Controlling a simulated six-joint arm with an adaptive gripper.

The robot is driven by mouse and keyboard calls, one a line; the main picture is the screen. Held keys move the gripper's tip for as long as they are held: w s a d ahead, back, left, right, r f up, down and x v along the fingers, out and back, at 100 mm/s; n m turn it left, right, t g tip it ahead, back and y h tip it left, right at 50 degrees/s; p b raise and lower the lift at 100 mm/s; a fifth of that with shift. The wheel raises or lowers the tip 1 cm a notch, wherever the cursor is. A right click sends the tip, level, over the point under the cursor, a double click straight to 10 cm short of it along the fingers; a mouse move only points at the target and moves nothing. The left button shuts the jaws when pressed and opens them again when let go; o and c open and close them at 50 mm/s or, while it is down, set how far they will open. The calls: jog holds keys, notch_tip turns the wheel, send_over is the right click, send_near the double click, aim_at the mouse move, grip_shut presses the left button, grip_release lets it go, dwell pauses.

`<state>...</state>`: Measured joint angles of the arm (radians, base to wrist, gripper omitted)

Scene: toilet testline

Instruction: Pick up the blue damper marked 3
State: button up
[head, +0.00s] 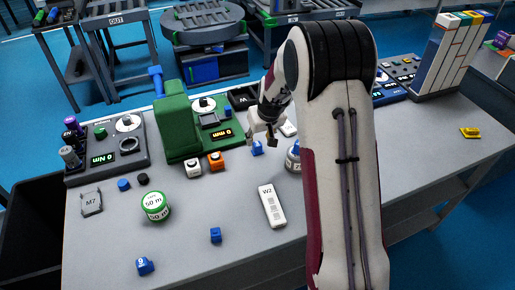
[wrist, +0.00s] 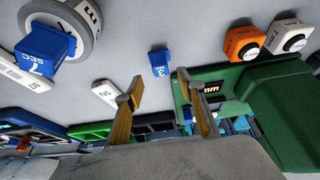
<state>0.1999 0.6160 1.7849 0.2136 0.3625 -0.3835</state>
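The blue damper marked 3 (wrist: 159,62) stands on the grey bench top in the wrist view, just beyond my fingertips and between their lines. In the head view it is the small blue block (head: 257,148) close below my gripper (head: 264,140). My gripper also shows in the wrist view (wrist: 160,84), with its two yellowish fingers apart and nothing between them. I see a gap between the fingertips and the damper in the wrist view.
Orange (head: 216,161) and white (head: 193,168) blocks stand left of the damper, beside a green machine (head: 178,128). A white W2 piece (head: 272,206) lies in front.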

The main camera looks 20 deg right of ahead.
aim_at(258, 144)
jog(key=x, duration=0.2)
jog(key=shift+s+a+f, duration=0.1)
jog(key=shift+f, duration=0.2)
jog(key=shift+x, duration=1.15)
grip_shut()
